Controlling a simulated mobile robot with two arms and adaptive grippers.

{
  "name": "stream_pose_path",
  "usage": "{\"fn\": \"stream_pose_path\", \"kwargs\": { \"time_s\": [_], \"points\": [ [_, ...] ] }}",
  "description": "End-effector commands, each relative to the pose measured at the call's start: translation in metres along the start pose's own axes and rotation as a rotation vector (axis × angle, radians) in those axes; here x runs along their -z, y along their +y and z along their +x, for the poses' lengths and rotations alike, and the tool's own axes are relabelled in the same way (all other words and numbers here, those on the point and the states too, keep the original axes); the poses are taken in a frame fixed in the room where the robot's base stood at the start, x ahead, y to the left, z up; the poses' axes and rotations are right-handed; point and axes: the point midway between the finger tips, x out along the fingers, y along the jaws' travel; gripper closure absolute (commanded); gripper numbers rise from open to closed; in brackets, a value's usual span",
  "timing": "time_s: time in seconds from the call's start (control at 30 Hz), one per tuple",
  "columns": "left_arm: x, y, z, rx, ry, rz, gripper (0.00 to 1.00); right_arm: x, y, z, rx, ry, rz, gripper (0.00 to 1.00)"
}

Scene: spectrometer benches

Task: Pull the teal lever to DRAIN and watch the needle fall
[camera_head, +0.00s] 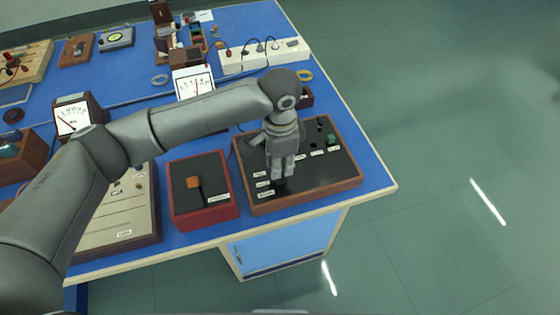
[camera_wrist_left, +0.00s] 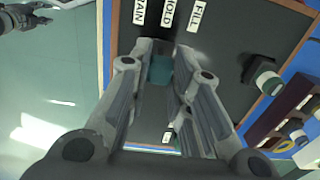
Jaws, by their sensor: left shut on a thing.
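The teal lever (camera_wrist_left: 160,68) shows in the left wrist view between the fingers of my left gripper (camera_wrist_left: 162,85), which is shut on it. In the head view, my left gripper (camera_head: 282,172) points down over the black panel (camera_head: 325,175) in its wooden frame; there it hides the lever. White labels for DRAIN (camera_wrist_left: 138,12), HOLD (camera_wrist_left: 168,14) and FILL (camera_wrist_left: 195,18) lie beyond the lever. It lines up nearest HOLD, but the slant leaves its exact setting unclear. What looks like my right gripper (camera_wrist_left: 28,20) shows at the wrist view's top left corner.
Two dial meters stand on the blue bench, one behind my arm (camera_head: 194,82) and one at left (camera_head: 73,117). A red box with an orange knob (camera_head: 193,183) is left of the panel. A green-topped knob (camera_wrist_left: 268,82) stands on the panel. Open floor lies right.

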Motion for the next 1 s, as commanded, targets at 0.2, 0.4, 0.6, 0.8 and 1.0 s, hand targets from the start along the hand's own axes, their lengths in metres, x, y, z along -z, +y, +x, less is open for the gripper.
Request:
{"fn": "stream_pose_path", "kwargs": {
  "time_s": [0.2, 0.4, 0.6, 0.8, 1.0],
  "points": [
    [0.0, 0.006, -0.004, 0.067, 0.001, 0.005, 1.0, 0.007, 0.001, -0.014, -0.001, 0.009, 0.0, 0.6],
    [0.001, 0.017, -0.003, 0.192, 0.001, 0.005, 1.0, 0.009, 0.002, -0.032, -0.002, 0.01, 0.0, 0.6],
    [0.001, 0.026, 0.001, 0.324, 0.001, 0.005, 1.0, 0.01, 0.002, -0.044, -0.002, 0.01, 0.001, 0.6],
    [0.001, 0.033, 0.005, 0.427, 0.002, 0.002, 1.0, 0.01, 0.002, -0.05, -0.002, 0.01, 0.001, 0.6],
    [0.001, 0.036, 0.008, 0.483, 0.002, 0.001, 1.0, 0.01, 0.003, -0.052, -0.002, 0.009, 0.001, 0.6]
  ]
}}
